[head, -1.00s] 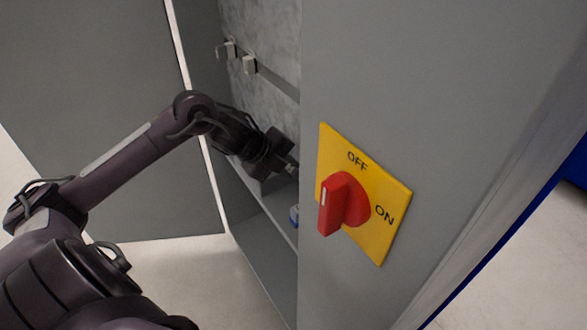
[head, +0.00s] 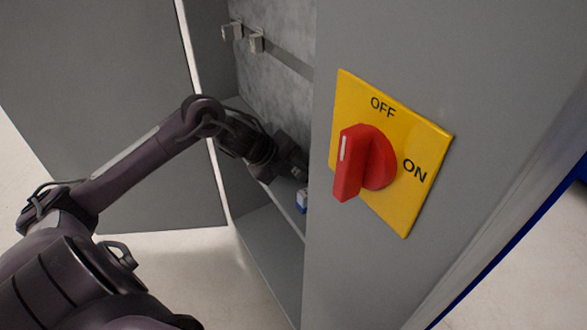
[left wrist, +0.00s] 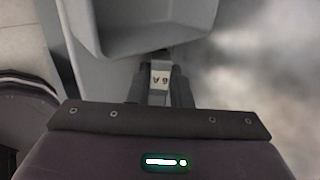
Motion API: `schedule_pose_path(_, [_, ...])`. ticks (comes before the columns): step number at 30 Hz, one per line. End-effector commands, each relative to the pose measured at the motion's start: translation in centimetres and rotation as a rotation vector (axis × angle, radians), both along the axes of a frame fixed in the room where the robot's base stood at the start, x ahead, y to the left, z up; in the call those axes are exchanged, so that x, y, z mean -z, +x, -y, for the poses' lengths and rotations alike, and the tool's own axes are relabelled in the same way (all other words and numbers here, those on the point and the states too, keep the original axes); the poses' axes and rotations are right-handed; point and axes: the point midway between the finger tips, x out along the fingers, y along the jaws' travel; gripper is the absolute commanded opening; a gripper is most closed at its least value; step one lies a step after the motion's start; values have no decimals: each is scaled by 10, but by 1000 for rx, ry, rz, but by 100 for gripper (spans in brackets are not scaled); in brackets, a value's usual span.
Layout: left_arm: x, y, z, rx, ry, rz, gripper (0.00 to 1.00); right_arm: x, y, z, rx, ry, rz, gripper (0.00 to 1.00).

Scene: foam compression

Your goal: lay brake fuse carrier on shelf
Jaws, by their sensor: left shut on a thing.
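My left gripper (head: 298,173) reaches into the open grey cabinet and is shut on a small pale piece, which I take to be the brake fuse carrier. In the left wrist view the carrier (left wrist: 161,76) sits between the fingers and shows a "6A" marking upside down. The shelf (head: 286,200) shows as a narrow grey ledge just below the gripper, partly hidden by the gripper and the cabinet's front panel. The gripper appears above the shelf; I cannot tell whether the carrier touches it. My right gripper is not in view.
A small blue and white object (head: 302,201) is on the shelf close to the gripper. Two pale blocks (head: 232,31) (head: 256,42) sit on a rail higher up. The front panel with a red rotary switch (head: 364,163) stands right of my arm. The open door (head: 90,110) is at left.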

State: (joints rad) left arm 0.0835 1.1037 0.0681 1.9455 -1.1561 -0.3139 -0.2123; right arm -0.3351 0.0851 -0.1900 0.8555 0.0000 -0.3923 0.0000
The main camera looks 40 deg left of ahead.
Motion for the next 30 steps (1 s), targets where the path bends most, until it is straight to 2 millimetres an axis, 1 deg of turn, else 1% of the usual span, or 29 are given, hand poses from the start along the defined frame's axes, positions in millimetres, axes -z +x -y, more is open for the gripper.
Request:
schedule_pose_path(7, [0, 0, 0, 0, 0, 0, 0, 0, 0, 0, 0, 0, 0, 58])
schedule_pose_path(8, [0, 0, 0, 0, 0, 0, 21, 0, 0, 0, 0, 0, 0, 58])
schedule_pose_path(13, [0, 0, 0, 0, 0, 0, 43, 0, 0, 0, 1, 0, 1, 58])
schedule_pose_path(23, [-1, -1, -1, 0, 0, 0, 43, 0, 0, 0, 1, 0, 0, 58])
schedule_pose_path(26, [-7, -6, -3, 1, 1, 0, 43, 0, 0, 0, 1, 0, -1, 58])
schedule_pose_path(30, [-21, -18, -7, 2, 4, -1, 43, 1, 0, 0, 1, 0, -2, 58])
